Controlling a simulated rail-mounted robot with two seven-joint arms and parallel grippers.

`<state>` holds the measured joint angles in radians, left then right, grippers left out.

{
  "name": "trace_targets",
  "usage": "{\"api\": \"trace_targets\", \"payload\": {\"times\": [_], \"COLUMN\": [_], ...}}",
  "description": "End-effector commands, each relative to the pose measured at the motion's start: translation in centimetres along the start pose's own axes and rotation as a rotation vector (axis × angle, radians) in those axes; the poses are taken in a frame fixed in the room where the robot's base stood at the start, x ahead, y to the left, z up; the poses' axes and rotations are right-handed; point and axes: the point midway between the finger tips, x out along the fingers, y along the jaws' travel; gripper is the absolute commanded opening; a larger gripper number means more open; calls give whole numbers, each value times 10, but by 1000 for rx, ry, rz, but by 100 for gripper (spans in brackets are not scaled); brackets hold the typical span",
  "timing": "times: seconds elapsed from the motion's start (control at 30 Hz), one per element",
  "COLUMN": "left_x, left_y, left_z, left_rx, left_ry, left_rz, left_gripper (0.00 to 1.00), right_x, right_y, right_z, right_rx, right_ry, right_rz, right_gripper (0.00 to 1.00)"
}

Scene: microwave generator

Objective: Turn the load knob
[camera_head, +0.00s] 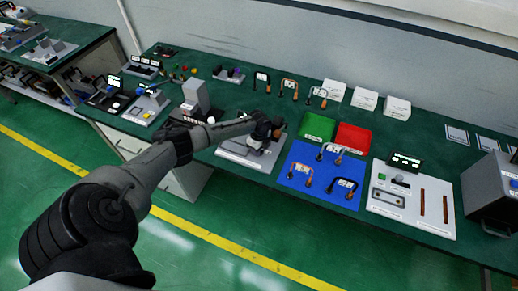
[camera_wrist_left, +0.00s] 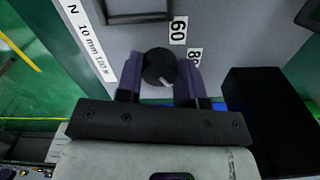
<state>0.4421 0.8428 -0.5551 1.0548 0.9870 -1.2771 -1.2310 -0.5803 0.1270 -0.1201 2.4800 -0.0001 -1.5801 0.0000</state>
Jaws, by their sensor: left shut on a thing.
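The load knob (camera_wrist_left: 159,66) is a small round black knob with a pale pointer mark. It sits on a grey panel (camera_wrist_left: 225,30) in the left wrist view, beside printed numbers, one of which reads 60. My left gripper (camera_wrist_left: 160,78) has its two purple fingers on either side of the knob and is shut on it. In the head view my left gripper (camera_head: 264,131) is over a grey device (camera_head: 238,152) on the green bench, and the gripper and arm hide the knob there. My right gripper is in neither view.
A grey upright block (camera_head: 196,95) stands left of the gripper. To the right are a green tray (camera_head: 319,127), a red tray (camera_head: 353,138) and a blue mat (camera_head: 318,190) with handled tools. A white panel (camera_head: 410,205) lies farther right. A black block (camera_wrist_left: 265,110) is close beside my fingers.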

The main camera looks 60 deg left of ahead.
Motion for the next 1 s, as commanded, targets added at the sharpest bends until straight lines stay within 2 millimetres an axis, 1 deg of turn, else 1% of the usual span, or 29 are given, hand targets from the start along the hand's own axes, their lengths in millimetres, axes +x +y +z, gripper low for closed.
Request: {"api": "trace_targets", "payload": {"times": [0.2,0.63,0.67,0.9,1.0], "left_x": [-2,-2,-2,-1,-1], "left_y": [-1,-1,-1,-1,0], "left_z": [-1,-2,-2,-1,-1], "left_rx": [35,41,41,39,39], "left_ry": [3,4,4,2,2], "left_rz": [-1,-1,-1,-1,0], "left_gripper": [11,11,38,60,60], "right_x": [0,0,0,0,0], "right_y": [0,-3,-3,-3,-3], "right_z": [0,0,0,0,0], "right_rx": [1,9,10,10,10], "right_ry": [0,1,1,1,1], "right_rz": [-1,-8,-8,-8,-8], "right_gripper": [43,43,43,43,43]}}
